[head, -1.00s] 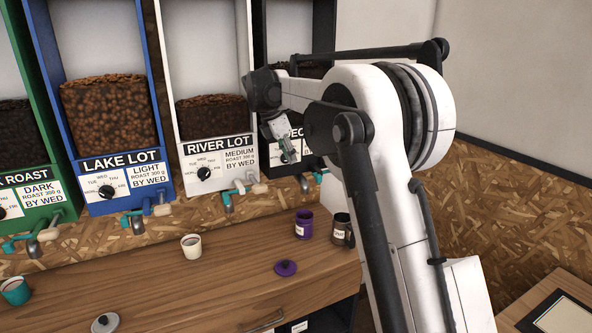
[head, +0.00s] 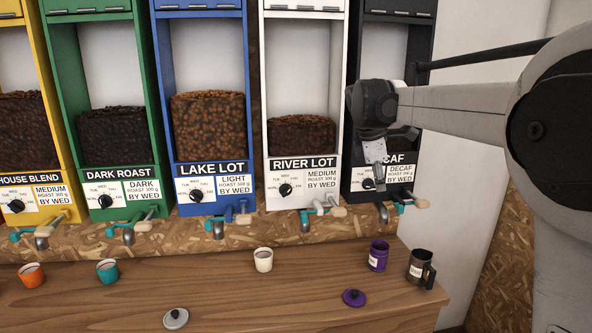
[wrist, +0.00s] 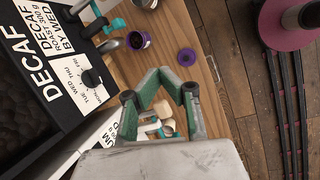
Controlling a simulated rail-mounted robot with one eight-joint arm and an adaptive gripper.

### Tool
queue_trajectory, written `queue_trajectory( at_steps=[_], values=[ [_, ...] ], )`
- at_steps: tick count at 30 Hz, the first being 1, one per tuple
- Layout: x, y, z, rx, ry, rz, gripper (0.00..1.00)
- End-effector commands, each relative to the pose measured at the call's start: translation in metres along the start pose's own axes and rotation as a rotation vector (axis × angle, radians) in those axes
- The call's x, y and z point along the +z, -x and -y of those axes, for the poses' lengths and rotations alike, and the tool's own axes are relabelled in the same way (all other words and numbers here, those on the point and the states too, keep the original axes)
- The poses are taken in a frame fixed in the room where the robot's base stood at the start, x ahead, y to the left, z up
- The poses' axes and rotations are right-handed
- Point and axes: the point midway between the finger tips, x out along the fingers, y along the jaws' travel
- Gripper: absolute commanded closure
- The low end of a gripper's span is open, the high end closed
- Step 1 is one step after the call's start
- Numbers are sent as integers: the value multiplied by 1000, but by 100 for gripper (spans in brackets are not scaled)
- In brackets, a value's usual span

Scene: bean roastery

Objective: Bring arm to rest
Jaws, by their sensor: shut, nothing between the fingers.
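My gripper (head: 380,178) hangs in front of the decaf dispenser (head: 402,172) at the right of the head view, above the counter, and covers part of its label. In the wrist view my gripper (wrist: 168,76) has its grey-green fingers brought together with nothing held. My white arm (head: 455,98) reaches in from the right, roughly level. The decaf label also shows in the wrist view (wrist: 60,62).
Below on the counter (head: 300,318) stand a purple canister (head: 378,256), a dark mug (head: 420,268), a cream cup (head: 263,260), a teal cup (head: 107,271) and an orange cup (head: 32,275). A purple lid (head: 354,298) and a grey lid (head: 176,319) lie flat.

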Motion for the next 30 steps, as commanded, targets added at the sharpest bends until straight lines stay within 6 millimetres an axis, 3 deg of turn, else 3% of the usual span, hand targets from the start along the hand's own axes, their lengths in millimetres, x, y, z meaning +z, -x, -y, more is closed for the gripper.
queue_trajectory(
  at_steps=[14,23,30],
  values=[
    [14,13,136,98,-493,-162,100],
    [13,-4,227,125,-806,-286,100],
    [8,-32,300,125,-1059,-395,100]
  ],
)
